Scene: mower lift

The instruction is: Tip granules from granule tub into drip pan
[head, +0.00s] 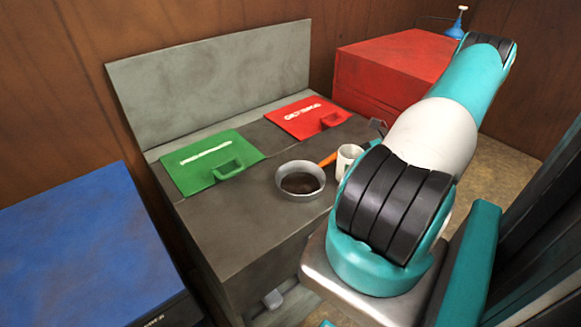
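A round grey metal container (300,180) stands on the dark grey bench and holds dark, grainy material. It looks like the granule tub, but I cannot tell for sure from this view. No other thing can be made out clearly as the drip pan. My arm fills the right side of the head view and hides part of the bench's right end.
A white mug (348,158) and an orange handle (328,160) are right of the container. Green (212,160) and red (307,117) panels with handles lie on the bench (235,225). Blue (85,250) and red (400,65) cabinets flank it. A blue oil can (456,28) stands behind.

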